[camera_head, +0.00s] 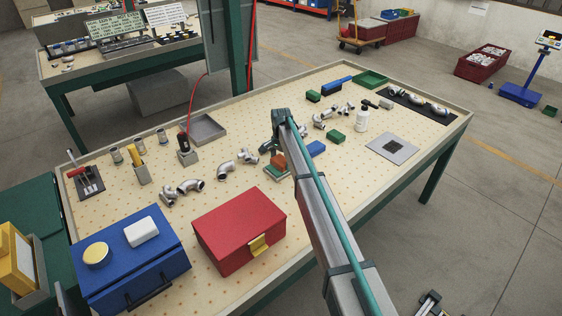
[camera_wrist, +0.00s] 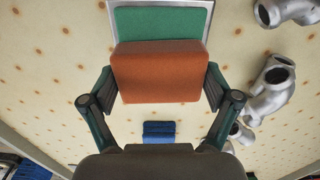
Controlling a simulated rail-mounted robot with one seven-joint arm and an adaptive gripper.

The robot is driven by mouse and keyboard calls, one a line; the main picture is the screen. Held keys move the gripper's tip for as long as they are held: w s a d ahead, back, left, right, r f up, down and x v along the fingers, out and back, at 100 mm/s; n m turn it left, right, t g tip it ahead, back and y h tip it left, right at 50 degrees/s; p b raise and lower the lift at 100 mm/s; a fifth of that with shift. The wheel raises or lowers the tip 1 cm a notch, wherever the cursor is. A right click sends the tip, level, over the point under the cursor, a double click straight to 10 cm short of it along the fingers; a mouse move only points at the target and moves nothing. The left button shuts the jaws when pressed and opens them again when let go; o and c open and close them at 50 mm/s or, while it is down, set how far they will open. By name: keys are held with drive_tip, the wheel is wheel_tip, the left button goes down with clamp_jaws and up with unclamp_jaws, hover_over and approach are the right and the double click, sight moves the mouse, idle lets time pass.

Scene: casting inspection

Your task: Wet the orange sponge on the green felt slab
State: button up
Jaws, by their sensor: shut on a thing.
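The orange sponge (camera_wrist: 160,78) is between the two fingers of my gripper (camera_wrist: 161,90) in the wrist view, and the fingers are shut on its sides. The green felt slab (camera_wrist: 160,22) lies in a shallow metal tray (camera_wrist: 211,8) just beyond the sponge. The sponge covers the near part of the slab; I cannot tell whether they touch. In the head view, my gripper (camera_head: 272,148) is low over the middle of the table, with the sponge (camera_head: 279,161) under it and the tray (camera_head: 272,176) at the same spot, partly hidden by my arm.
Metal pipe fittings (camera_head: 225,170) lie left of the gripper, and more lie to its right. A blue block (camera_head: 316,149) is close on the right. A red box (camera_head: 240,225) and a blue case (camera_head: 130,260) stand at the front left. A white bottle (camera_head: 362,120) stands farther right.

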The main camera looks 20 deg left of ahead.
sight(281, 160)
drive_tip(key=shift+r+p, duration=1.1)
drive_tip(key=shift+r, duration=2.35)
